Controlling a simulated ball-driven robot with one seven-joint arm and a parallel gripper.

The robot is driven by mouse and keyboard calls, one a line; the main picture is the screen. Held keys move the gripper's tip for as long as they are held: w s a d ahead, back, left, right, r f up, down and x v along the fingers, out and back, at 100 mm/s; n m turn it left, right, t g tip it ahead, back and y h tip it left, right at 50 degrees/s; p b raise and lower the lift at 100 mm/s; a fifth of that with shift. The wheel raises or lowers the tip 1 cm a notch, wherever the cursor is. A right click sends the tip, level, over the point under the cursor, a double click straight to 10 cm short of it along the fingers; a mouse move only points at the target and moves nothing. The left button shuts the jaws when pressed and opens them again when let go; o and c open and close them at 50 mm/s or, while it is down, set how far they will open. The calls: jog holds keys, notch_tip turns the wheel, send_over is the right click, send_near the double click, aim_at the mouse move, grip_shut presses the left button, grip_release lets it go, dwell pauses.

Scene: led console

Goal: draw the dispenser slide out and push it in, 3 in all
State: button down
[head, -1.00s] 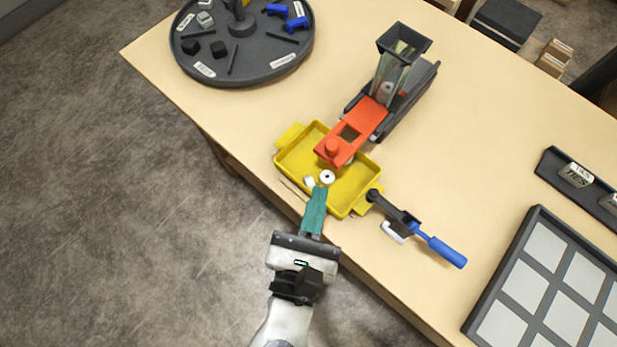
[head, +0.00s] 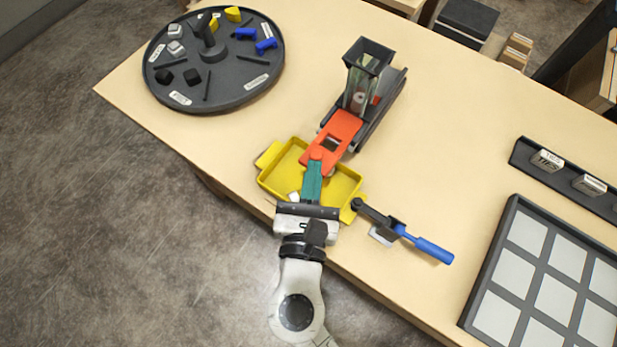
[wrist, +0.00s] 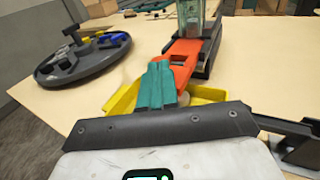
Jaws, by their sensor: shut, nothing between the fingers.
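The orange-red slide (head: 340,128) projects from the front of the dark dispenser (head: 385,108) over the yellow tray (head: 346,188). It has a square window and a round knob (head: 317,153) at its near end. A clear hopper (head: 358,92) with a dark rim stands on the dispenser. My gripper (head: 315,167) has teal fingers, closed together and empty. Its tips are at the knob's near side; I cannot tell whether they touch. In the wrist view the fingers (wrist: 156,72) hide the knob, and the slide (wrist: 183,50) shows behind them. A small white piece (head: 294,197) lies in the tray.
A dark round tray (head: 225,85) with small parts stands at the left. A blue-handled lever (head: 430,248) lies right of the yellow tray. A grey panel with pale squares (head: 540,270) is at the right. Bare table lies between dispenser and panel.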

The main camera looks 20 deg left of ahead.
aim_at(345, 143)
jog(key=w+d, duration=0.1)
jog(key=w, duration=0.2)
jog(key=w+d+p, duration=0.1)
jog(key=w, duration=0.2)
jog(key=w+d, duration=0.1)
jog(key=w, duration=0.2)
jog(key=shift+w+d, duration=0.1)
jog(key=shift+d, duration=0.1)
jog(key=shift+w+d+r, duration=0.1)
jog(key=shift+w+d, duration=0.05)
jog(key=shift+p, duration=0.3)
